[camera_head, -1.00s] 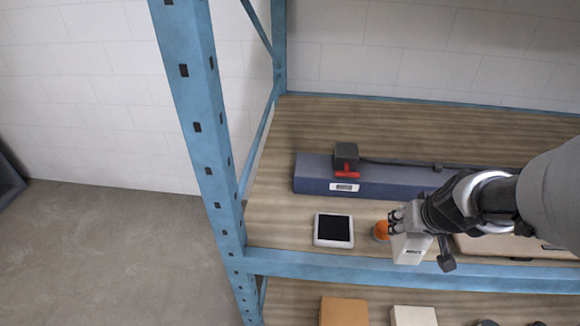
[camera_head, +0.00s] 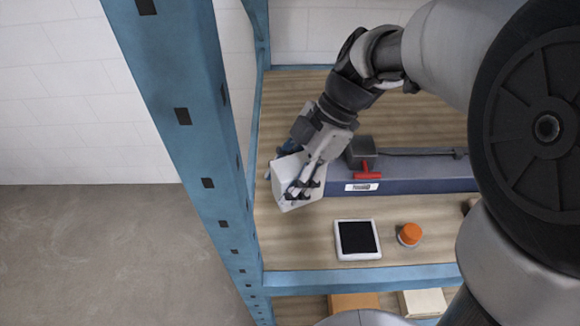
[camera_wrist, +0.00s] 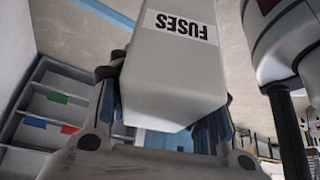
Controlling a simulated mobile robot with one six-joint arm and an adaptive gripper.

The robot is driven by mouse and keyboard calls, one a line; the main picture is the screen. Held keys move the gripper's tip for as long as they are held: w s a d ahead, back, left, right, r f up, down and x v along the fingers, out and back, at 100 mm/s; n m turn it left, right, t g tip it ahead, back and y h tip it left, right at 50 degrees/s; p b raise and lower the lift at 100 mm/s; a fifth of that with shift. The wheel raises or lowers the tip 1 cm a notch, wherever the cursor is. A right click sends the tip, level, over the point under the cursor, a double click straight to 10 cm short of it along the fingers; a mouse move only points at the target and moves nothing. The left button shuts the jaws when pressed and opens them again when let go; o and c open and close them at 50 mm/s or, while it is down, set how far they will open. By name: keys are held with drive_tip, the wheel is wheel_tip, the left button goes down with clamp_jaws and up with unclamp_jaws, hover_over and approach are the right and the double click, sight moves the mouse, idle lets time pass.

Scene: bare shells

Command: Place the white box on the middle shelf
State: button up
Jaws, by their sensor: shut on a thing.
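My gripper (camera_head: 304,186) is shut on the white box (camera_head: 290,181), at the left end of the wooden shelf (camera_head: 400,110) in the head view. The box is tilted in the jaws. In the wrist view the white box (camera_wrist: 172,75) fills the middle, with "FUSES" printed on it and a finger on each side. In the head view the box overlaps the left end of the long blue case (camera_head: 415,178). I cannot tell whether it touches the case or the shelf.
A white-framed tablet (camera_head: 357,239) and an orange-topped round thing (camera_head: 409,235) sit near the shelf's front. A dark tool with a red part (camera_head: 366,174) is on the case. A blue post (camera_head: 180,110) stands left. Cartons (camera_head: 354,301) show below.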

drive_tip(key=shift+s+f+b, duration=0.15)
drive_tip(key=shift+f+b, duration=2.3)
drive_tip(key=shift+f, duration=7.25)
drive_tip(key=shift+f+b, duration=0.2)
drive_tip(key=shift+b, duration=0.1)
drive_tip(key=o, duration=1.2)
drive_tip(key=shift+r, duration=0.1)
